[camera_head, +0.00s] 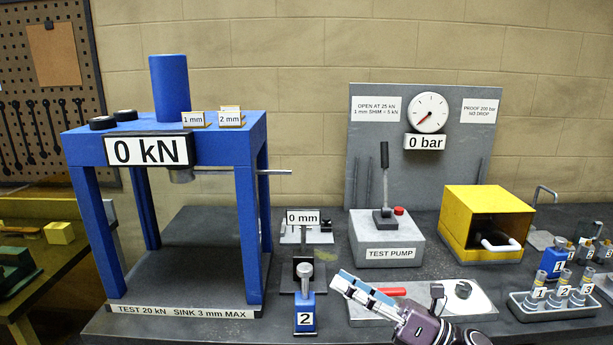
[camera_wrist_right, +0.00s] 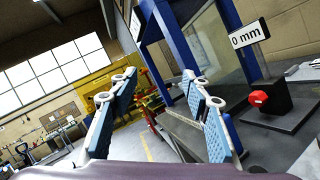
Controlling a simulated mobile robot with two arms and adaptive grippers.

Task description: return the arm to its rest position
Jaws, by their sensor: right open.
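My right gripper (camera_head: 341,283) is above the front of the bench, its blue-padded fingers pointing to the upper left. In the right wrist view its two fingers (camera_wrist_right: 160,95) stand apart with nothing between them. In the head view it is just right of the blue jack marked 2 (camera_head: 305,315) and in front of the test pump (camera_head: 387,238). It overlaps the grey tray with a red-handled tool (camera_head: 470,296); whether it touches the tray I cannot tell. My left gripper is in neither view.
The blue press frame (camera_head: 250,240), reading 0 kN, stands left. A 0 mm gauge stand (camera_head: 303,240) is behind jack 2. A yellow box (camera_head: 487,222) and a rack of numbered cylinders (camera_head: 555,308) are right. The gauge panel (camera_head: 375,150), reading 0 bar, is behind.

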